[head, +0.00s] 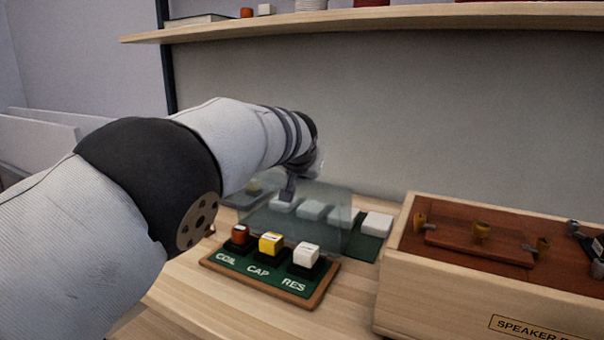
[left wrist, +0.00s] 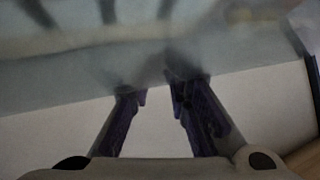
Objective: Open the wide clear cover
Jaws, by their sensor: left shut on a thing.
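The wide clear cover (head: 335,230) is a see-through panel behind the labelled tray. It stands steeply raised in front of a row of pale blocks, which show through it. My left gripper (head: 287,192) reaches over from the left and is shut on the cover near its top edge. In the left wrist view, the two dark fingers (left wrist: 158,92) meet the hazy cover (left wrist: 70,75); the exact grip is blurred. My arm hides part of the area to the left. My right gripper is not in view.
A green tray (head: 270,279) marked COIL, CAP and RES holds a red-brown, a yellow and a white block in front. A wooden speaker box (head: 425,310) stands to the right. A shelf (head: 400,17) runs above. Some bare table shows between tray and box.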

